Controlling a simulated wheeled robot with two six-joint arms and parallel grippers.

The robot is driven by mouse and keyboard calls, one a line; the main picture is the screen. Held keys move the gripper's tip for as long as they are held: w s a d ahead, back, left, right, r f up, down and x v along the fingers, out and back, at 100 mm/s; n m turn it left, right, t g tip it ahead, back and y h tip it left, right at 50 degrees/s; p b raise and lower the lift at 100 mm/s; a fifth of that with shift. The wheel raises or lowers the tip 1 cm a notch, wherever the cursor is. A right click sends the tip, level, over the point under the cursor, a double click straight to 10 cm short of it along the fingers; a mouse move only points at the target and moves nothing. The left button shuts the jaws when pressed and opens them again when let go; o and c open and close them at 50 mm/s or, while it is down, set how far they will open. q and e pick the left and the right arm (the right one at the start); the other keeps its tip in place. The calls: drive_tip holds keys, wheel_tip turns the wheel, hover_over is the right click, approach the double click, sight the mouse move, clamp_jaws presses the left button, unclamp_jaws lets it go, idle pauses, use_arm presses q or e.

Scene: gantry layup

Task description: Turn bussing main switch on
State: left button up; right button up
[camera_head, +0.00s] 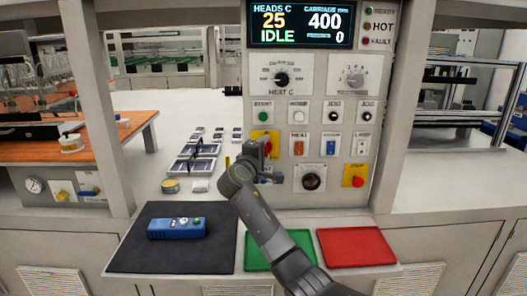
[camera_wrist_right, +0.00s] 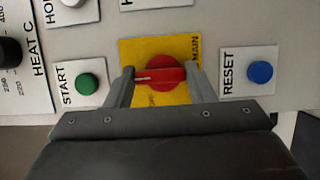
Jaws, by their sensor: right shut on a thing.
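The main switch (camera_wrist_right: 162,73) is a red rotary knob on a yellow plate (camera_wrist_right: 130,50) marked MAIN. In the head view, the yellow plate (camera_head: 257,136) shows on the control panel, with the knob mostly hidden behind my right gripper (camera_head: 262,150). In the wrist view, my right gripper (camera_wrist_right: 155,80) is shut on the knob, one finger at each end of its red bar. The bar lies across from finger to finger, with a white mark near its left end. My left gripper is out of view.
The green START button (camera_wrist_right: 87,84) and blue RESET button (camera_wrist_right: 260,72) sit close to either side of the fingers. The lit display (camera_head: 301,24) reads 25, 400 and IDLE. A black mat (camera_head: 130,250) with a blue device (camera_head: 177,228) lies below, beside green and red (camera_head: 356,247) mats.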

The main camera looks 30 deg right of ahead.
drive_tip(key=shift+f, duration=0.15)
idle(0.3)
drive_tip(key=o, duration=1)
drive_tip(key=shift+s, duration=0.1)
drive_tip(key=shift+b+v, duration=2)
drive_tip(key=shift+v, duration=6.7)
